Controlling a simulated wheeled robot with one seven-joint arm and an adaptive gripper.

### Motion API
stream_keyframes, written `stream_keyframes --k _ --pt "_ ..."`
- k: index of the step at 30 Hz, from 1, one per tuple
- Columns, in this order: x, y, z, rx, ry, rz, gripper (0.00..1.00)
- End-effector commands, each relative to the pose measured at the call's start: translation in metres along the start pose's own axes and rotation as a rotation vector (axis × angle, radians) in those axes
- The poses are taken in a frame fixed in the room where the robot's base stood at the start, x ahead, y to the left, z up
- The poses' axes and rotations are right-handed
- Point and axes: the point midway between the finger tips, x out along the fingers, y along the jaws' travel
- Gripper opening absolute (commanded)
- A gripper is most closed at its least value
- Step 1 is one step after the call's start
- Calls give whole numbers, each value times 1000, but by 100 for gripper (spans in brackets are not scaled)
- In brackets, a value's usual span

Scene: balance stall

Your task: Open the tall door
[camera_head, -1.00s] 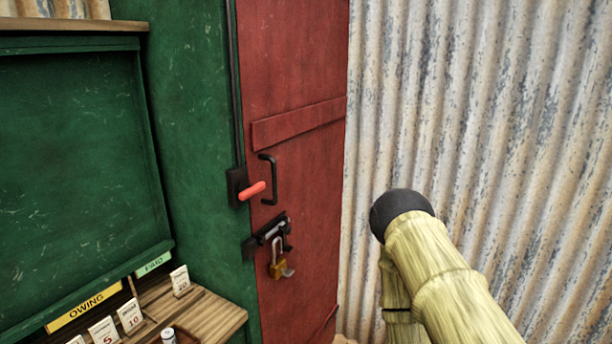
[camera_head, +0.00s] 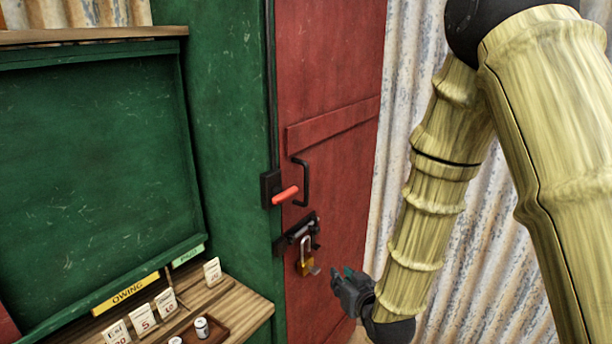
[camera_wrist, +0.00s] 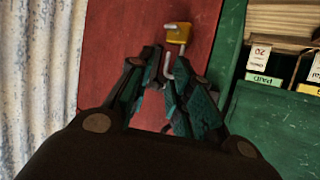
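The tall red door (camera_head: 330,90) stands shut beside the green panel. It carries a black pull handle (camera_head: 303,182), and a red lever (camera_head: 286,196) sits on a black plate at its left edge. Below is a dark bolt (camera_head: 297,232) with a brass padlock (camera_head: 305,264) hanging from it. The padlock also shows in the wrist view (camera_wrist: 178,35), where its grey shackle appears between the fingers. A small grey piece sticks out of the padlock, perhaps a key. My gripper (camera_head: 342,277) is to the right of and slightly below the padlock, open and empty, with its fingers pointing at it.
A green board (camera_head: 90,150) and a wooden ledge (camera_head: 250,305) with price cards and small cans stand left of the door. A corrugated metal wall (camera_head: 400,110) is on the right, close behind my arm.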

Motion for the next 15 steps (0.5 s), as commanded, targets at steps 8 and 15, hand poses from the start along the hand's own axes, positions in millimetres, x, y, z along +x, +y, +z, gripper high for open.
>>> stream_keyframes --k 8,15 --pt "-22 -38 -152 -65 284 -62 21" --pt "-35 -54 -200 -89 382 -85 21"
